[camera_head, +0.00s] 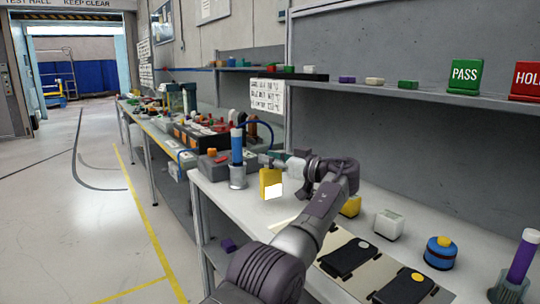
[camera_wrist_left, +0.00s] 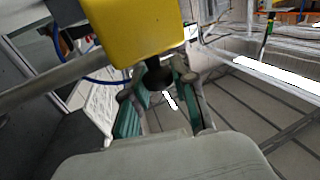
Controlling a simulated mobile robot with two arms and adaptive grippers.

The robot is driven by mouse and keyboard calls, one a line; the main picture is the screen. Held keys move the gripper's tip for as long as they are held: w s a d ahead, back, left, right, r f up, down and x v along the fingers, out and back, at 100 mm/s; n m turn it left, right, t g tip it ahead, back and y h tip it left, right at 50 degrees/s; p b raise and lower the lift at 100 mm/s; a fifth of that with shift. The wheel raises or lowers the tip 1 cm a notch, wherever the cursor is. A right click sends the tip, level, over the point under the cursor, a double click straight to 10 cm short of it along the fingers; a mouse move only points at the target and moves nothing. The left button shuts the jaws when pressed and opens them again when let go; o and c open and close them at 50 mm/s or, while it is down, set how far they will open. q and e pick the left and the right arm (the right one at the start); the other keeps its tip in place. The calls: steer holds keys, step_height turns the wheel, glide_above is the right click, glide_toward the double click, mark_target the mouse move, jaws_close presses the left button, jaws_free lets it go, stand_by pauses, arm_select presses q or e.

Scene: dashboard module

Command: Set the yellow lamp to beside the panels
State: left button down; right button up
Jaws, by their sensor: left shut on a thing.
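The yellow lamp (camera_head: 268,180) is a yellow block with a bright white face, over the far-left part of the white bench. My left gripper (camera_head: 280,161) is shut on it at its top end. In the left wrist view the yellow body (camera_wrist_left: 138,28) sticks out beyond the fingers, and a dark stem (camera_wrist_left: 157,76) sits between the fingertips. I cannot tell whether the lamp touches the bench. Two black panels, one with a white knob (camera_head: 347,258) and one with a yellow knob (camera_head: 402,290), lie at the bench front. My right gripper is out of view.
A blue-topped cylinder in a grey holder (camera_head: 238,178) stands just left of the lamp. A yellow block (camera_head: 351,207), partly behind my arm, a white block (camera_head: 389,225) and a blue round item (camera_head: 439,253) stand behind the panels. A purple cylinder (camera_head: 521,258) is at far right.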

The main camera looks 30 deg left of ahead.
arm_select(q)
steer(key=shift+f, duration=0.15)
steer(key=c, duration=0.9)
jaws_free()
steer(key=d, duration=0.4)
steer(key=s+d, duration=0.1)
steer(key=d, duration=0.3)
steer(key=s+d, duration=0.1)
steer(key=d, duration=0.3)
steer(key=shift+a, duration=0.1)
